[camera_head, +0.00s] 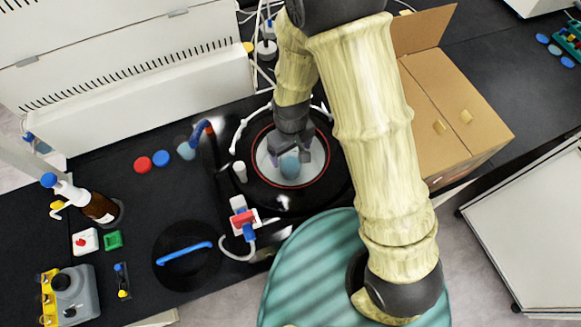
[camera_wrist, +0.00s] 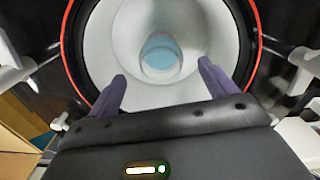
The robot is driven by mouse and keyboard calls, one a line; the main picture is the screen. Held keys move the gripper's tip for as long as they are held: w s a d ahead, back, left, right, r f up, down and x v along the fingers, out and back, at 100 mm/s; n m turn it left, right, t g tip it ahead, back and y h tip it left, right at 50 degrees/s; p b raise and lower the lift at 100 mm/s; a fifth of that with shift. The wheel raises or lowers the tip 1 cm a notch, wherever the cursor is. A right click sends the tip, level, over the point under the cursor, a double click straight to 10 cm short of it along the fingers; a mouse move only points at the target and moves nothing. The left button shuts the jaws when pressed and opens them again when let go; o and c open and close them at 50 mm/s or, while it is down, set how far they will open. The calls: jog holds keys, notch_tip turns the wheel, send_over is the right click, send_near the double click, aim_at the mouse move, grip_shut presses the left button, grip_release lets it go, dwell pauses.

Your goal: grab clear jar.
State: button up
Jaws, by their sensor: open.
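The clear jar (camera_wrist: 160,55) stands inside the round, white-floored chamber of the freeze dryer. It looks bluish and see-through, and in the head view it shows as a pale blue-grey shape (camera_head: 290,167) just below my gripper. My gripper (camera_head: 289,150) is over the chamber opening, pointing down into it. In the wrist view my gripper (camera_wrist: 160,88) has its two purple-grey fingers spread wide, with nothing between them. The jar lies ahead of the fingertips, midway between them and apart from both. Part of the chamber is hidden by my arm in the head view.
A red-edged black rim (camera_head: 258,183) surrounds the chamber, with white fittings around it. A cardboard box (camera_head: 460,110) stands to the right. A black round lid with a blue handle (camera_head: 185,252) and a brown bottle (camera_head: 98,206) are at left. A white cabinet (camera_head: 130,90) stands behind.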

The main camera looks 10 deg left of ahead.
jog(key=shift+a+f, duration=0.1)
jog(key=shift+f, duration=0.2)
notch_tip(320, 180, down, 5)
jog(key=b, duration=0.4)
jog(key=shift+f, duration=0.15)
dwell(0.4)
jog(key=c, duration=1.2)
